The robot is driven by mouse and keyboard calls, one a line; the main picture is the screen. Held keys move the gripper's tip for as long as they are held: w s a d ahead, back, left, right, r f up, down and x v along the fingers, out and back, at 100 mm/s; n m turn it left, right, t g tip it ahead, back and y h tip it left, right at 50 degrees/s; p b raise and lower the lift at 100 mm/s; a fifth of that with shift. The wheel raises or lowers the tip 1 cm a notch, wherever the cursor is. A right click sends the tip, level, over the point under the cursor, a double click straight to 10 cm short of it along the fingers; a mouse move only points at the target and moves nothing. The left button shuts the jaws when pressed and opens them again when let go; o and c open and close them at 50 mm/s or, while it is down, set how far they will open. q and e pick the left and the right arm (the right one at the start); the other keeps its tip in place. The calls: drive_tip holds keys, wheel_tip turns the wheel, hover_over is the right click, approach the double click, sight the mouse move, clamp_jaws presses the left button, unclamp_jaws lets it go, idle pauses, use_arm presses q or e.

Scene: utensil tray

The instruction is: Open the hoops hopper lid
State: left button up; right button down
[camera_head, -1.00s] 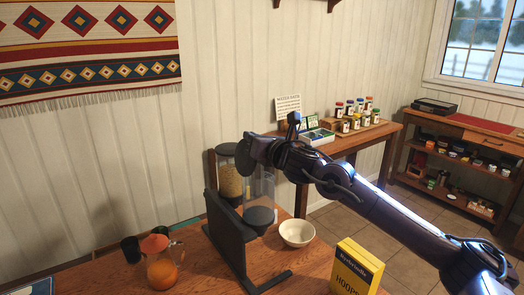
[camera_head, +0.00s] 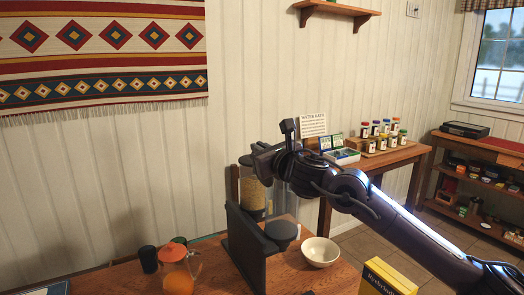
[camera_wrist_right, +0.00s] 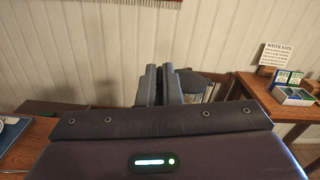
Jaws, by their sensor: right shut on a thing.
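A dark-framed cereal dispenser (camera_head: 247,245) stands on the wooden table. Its left clear hopper (camera_head: 252,196) holds tan cereal; its right clear hopper (camera_head: 281,202) looks empty and is partly behind my right arm. My right gripper (camera_head: 262,160) is at the top of the hoppers and hides much of their lids. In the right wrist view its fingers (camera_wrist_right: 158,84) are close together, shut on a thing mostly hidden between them. A dark rounded piece (camera_wrist_right: 208,77), possibly a lid, shows just right of the fingers. My left gripper is out of view.
A cream bowl (camera_head: 320,252) stands right of the dispenser, and a yellow cereal box (camera_head: 385,280) nearer the front. A jug with orange drink (camera_head: 180,272) and a dark cup (camera_head: 148,259) stand left. A side table (camera_head: 400,155) with several jars is behind my arm.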

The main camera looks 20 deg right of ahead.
drive_tip(key=shift+f, duration=0.2)
drive_tip(key=c, duration=1.6)
unclamp_jaws()
drive_tip(key=shift+r, duration=0.1)
drive_tip(key=s+b, duration=0.2)
drive_tip(key=s, duration=0.5)
drive_tip(key=shift+s+d, duration=0.35)
drive_tip(key=shift+s, duration=0.05)
